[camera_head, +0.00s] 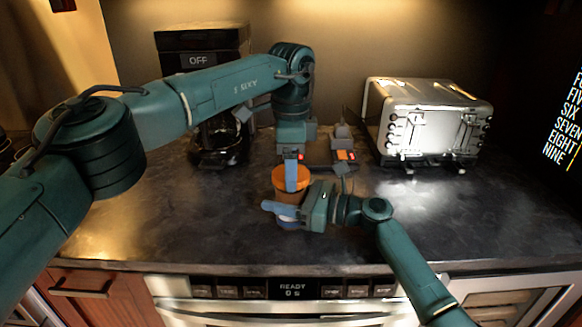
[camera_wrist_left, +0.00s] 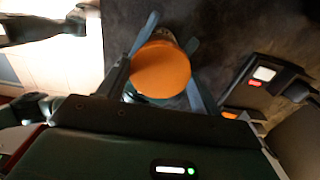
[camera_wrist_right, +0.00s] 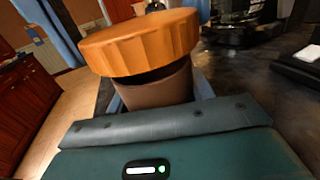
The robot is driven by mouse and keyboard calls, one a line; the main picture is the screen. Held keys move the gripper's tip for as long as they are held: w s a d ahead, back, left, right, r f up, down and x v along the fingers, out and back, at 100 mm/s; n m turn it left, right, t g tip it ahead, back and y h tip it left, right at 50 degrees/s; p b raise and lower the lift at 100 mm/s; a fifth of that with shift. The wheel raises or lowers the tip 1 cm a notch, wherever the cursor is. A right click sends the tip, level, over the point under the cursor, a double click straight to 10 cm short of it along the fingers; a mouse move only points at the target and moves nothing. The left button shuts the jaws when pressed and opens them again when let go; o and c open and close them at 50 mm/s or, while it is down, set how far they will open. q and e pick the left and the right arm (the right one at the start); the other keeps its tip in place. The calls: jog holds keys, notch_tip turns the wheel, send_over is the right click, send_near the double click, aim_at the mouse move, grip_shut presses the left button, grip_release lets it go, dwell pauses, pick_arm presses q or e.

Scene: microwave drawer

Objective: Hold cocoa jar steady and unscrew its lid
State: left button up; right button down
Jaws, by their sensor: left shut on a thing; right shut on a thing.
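The cocoa jar stands upright on the dark counter, with a wide orange lid (camera_head: 290,183) on top. In the left wrist view the lid (camera_wrist_left: 162,70) is a round disc between the fingers. My left gripper (camera_head: 291,175) comes down from above and is shut on the lid. My right gripper (camera_head: 284,214) comes from the right, below the lid, and is shut on the jar body. In the right wrist view the brown jar body (camera_wrist_right: 157,86) sits between the fingers. A dark band shows under the ridged lid (camera_wrist_right: 140,42). The fingers hide much of the jar in the head view.
A coffee maker (camera_head: 218,140) stands behind at the left. A silver toaster (camera_head: 425,120) stands at the back right. A dark device with red-lit parts (camera_wrist_left: 262,82) lies behind the jar. The counter (camera_head: 180,220) is clear at the left, with its front edge close to the jar.

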pick_arm(q)
jog(key=shift+r, duration=2)
pick_arm(e)
jog(key=c, duration=0.5)
grip_release()
